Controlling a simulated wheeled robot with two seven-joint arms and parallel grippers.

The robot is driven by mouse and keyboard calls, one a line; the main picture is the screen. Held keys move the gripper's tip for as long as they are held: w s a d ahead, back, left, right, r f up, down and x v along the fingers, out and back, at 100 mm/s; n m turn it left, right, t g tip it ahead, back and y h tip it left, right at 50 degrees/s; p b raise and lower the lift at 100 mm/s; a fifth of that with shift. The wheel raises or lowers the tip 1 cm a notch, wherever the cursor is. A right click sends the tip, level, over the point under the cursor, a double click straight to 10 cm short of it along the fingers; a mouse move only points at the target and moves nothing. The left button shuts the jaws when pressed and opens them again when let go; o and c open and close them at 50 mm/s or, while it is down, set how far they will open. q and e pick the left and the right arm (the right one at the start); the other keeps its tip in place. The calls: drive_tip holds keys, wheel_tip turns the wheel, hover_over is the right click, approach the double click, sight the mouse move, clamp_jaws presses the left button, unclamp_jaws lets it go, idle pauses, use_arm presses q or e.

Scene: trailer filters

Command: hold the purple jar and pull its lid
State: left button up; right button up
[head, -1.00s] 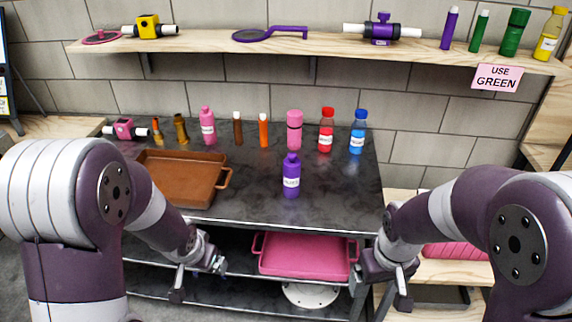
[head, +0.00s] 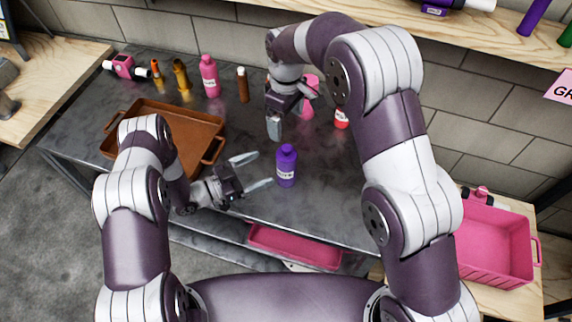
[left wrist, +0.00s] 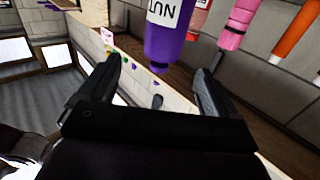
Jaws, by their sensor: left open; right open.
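The purple jar (head: 286,172) stands upright on the dark table near its front edge, its darker lid (head: 287,149) on top and a white label on its side. My left gripper (head: 258,171) is open just left of the jar, its fingers pointing towards it. In the left wrist view the jar (left wrist: 168,48) appears upside down, ahead of and between the two spread fingers, with no contact that I can see. My right gripper (head: 290,113) is open behind and above the jar, apart from the lid, partly hidden by its own wrist.
A brown tray (head: 215,122) lies left on the table. Behind stand a pink bottle (head: 209,78), a brown tube (head: 243,86), another pink bottle (head: 309,100) and a red bottle (head: 341,119), partly hidden by my right arm. A pink crate (head: 495,245) sits at right.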

sight(277, 160)
use_arm(q)
drive_tip(key=x, duration=0.7)
drive_tip(key=shift+w+f, duration=0.15)
drive_tip(key=shift+w, duration=0.1)
drive_tip(key=shift+d, duration=0.3)
use_arm(e)
drive_tip(key=shift+w+d+f, duration=0.1)
drive_tip(key=shift+w+d, duration=0.05)
drive_tip(key=shift+w, duration=0.05)
use_arm(q)
drive_tip(key=shift+w, duration=0.15)
drive_tip(key=c, duration=1.6)
use_arm(e)
wheel_tip(277, 160, down, 12)
drive_tip(key=m, duration=0.6)
drive_tip(key=shift+w+f, duration=0.15)
drive_tip(key=shift+f, duration=0.05)
